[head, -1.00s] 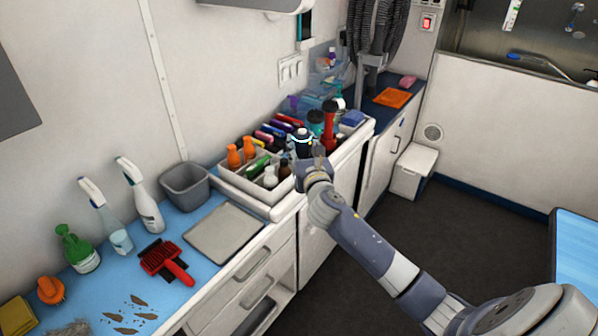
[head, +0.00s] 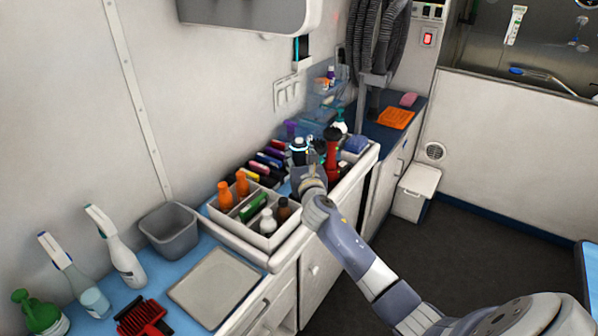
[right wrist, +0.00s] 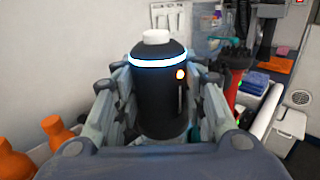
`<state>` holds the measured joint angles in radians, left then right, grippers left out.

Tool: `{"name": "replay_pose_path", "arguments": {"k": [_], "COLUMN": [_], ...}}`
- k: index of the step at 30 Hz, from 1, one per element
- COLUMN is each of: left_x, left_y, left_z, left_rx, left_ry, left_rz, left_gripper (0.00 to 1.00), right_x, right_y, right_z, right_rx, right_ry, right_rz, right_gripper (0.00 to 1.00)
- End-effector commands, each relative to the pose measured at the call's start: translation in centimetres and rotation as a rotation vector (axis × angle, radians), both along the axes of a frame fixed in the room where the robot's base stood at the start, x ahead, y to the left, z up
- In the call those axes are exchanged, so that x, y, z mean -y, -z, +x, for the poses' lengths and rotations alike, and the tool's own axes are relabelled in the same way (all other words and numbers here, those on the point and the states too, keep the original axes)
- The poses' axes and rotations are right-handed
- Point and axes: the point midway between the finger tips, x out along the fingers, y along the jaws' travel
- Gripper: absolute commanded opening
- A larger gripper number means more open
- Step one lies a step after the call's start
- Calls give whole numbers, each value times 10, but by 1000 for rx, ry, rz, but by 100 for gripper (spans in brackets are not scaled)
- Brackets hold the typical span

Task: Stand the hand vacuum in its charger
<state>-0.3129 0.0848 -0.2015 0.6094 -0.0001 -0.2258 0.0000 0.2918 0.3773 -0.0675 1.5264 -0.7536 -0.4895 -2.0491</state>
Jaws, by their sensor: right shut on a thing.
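My right gripper (head: 304,172) is shut on a black cylinder with a white top, a glowing blue-white ring and an orange light, which looks like the hand vacuum (right wrist: 163,85). The hand vacuum also shows in the head view (head: 299,150). It is roughly upright, with a finger on each side; its lower end is hidden by the gripper. It is in front of the sectioned tray's back part; the height above it is unclear. A dark wall fitting with a cyan strip (head: 296,50) may be the charger; I cannot tell. My left gripper is not in view.
The white tray (head: 232,238) holds orange bottles (head: 223,194) and several other bottles. A red-and-black tool (head: 332,150) stands close to the right of the held thing. A grey bin (head: 168,230) is at left. A wall cabinet (head: 245,18) overhangs above.

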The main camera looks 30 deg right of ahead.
Motion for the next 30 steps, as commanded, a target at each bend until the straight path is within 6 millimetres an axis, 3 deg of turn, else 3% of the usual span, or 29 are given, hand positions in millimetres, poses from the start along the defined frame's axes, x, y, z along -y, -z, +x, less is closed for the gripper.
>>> {"name": "replay_pose_path", "arguments": {"k": [4, 9, 13, 19, 20, 22, 30], "left_x": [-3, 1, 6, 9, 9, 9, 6], "left_y": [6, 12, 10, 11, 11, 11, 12], "left_z": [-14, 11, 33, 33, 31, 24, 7], "left_rx": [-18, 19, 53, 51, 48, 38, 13], "left_ry": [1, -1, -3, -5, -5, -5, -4], "left_rz": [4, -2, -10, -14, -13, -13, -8], "left_gripper": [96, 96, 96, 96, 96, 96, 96], "right_x": [0, 0, 0, 0, 0, 0, 0], "right_y": [17, 37, 39, 39, 41, 41, 41], "right_z": [0, 0, 0, 0, 0, 0, 0], "right_rx": [1, 3, 3, 2, 0, 0, 0], "right_ry": [0, 0, 0, 0, 0, 0, 0], "right_rz": [3, 1, -2, -2, -1, -1, 0], "right_gripper": [10, 10, 10, 10, 42, 58, 58]}}
